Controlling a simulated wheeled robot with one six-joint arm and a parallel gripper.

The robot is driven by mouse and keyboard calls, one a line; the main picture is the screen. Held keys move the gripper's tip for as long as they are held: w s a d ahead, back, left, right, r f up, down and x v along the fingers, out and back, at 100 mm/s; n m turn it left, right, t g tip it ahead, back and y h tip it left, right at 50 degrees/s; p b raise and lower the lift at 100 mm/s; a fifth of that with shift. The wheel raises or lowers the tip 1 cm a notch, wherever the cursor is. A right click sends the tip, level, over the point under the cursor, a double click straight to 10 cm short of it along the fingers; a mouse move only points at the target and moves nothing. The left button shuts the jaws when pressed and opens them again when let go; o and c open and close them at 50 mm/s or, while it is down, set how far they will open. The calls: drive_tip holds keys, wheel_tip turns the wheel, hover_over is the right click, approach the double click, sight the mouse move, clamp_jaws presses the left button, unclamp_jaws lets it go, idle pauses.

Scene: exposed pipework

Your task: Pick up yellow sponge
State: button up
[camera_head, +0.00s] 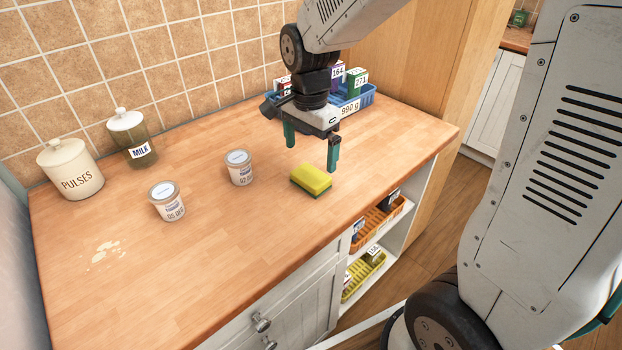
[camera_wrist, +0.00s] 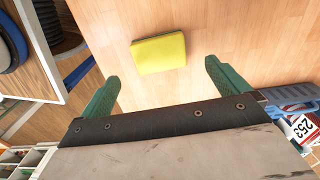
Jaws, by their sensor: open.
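The yellow sponge (camera_head: 311,180) lies flat on the wooden counter, with a dark green layer on its underside. It also shows in the wrist view (camera_wrist: 158,53), above and between the fingertips. My gripper (camera_head: 311,154) is open and empty, its two green fingers pointing down above the counter. In the head view it hangs just behind the sponge. In the wrist view my gripper (camera_wrist: 160,78) has a finger on either side of the picture, apart from the sponge.
Two white tubs (camera_head: 239,168) (camera_head: 167,200) stand left of the sponge. A pulses jar (camera_head: 70,168) and a milk jar (camera_head: 132,138) stand by the tiled wall. A blue basket (camera_head: 368,95) with boxes is behind my gripper. The counter edge (camera_head: 330,238) is in front, with shelves below.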

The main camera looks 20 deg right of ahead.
sight(311, 174)
wheel_tip(311, 174, down, 7)
drive_tip(key=shift+f, duration=0.15)
drive_tip(key=c, duration=1)
